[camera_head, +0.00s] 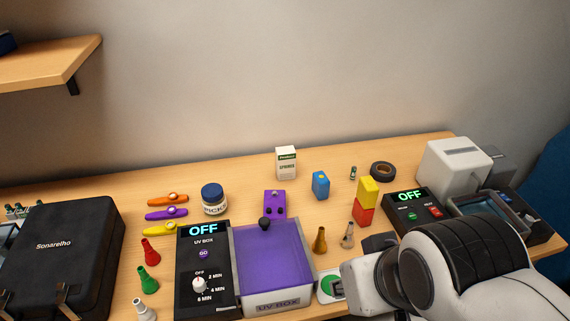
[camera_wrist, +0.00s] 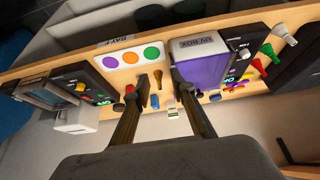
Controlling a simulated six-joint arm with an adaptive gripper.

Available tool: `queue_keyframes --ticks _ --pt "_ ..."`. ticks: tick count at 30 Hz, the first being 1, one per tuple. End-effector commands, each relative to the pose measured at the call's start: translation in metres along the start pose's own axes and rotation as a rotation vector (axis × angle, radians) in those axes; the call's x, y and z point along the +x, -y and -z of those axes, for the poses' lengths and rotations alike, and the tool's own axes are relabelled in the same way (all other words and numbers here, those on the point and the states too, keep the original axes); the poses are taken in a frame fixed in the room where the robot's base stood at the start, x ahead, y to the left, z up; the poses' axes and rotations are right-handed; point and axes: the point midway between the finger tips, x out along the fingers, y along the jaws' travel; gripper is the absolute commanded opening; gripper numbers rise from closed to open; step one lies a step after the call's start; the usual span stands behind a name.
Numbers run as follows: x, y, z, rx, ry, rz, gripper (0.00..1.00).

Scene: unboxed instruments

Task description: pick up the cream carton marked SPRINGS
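The cream carton marked SPRINGS (camera_head: 286,167), with a green band near its top, stands upright at the back of the wooden table, near the wall. In the wrist view the carton (camera_wrist: 173,113) looks small and far off, between the lines of the two fingers. My gripper (camera_wrist: 156,77) is open, with its two dark fingers apart and nothing between them. It is well away from the carton. In the head view my arm fills the lower right and the fingers cannot be made out.
A purple pedal (camera_head: 275,204) and a blue box (camera_head: 320,185) stand in front of the carton. The UV box (camera_head: 276,303), a PICKS jar (camera_head: 213,200) and stacked yellow and red blocks (camera_head: 367,191) are nearby. A shelf (camera_head: 50,62) juts out at upper left.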

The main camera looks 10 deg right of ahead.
Motion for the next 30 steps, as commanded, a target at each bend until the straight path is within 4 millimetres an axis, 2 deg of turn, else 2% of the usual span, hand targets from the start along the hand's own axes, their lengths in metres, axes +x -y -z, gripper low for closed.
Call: queue_keyframes --ticks 5,6,9,23,26,30 --pt "0.000 0.000 0.000 0.000 0.000 0.000 0.25" --pt "0.000 0.000 0.000 0.000 0.000 0.000 0.35" --pt "0.000 0.000 0.000 0.000 0.000 0.000 0.58" --pt "0.002 0.000 0.005 0.000 -0.007 0.000 0.58" --pt "0.005 0.000 0.015 0.000 -0.021 -0.001 0.58" --pt "0.012 -0.001 0.039 0.001 -0.057 -0.002 0.58"
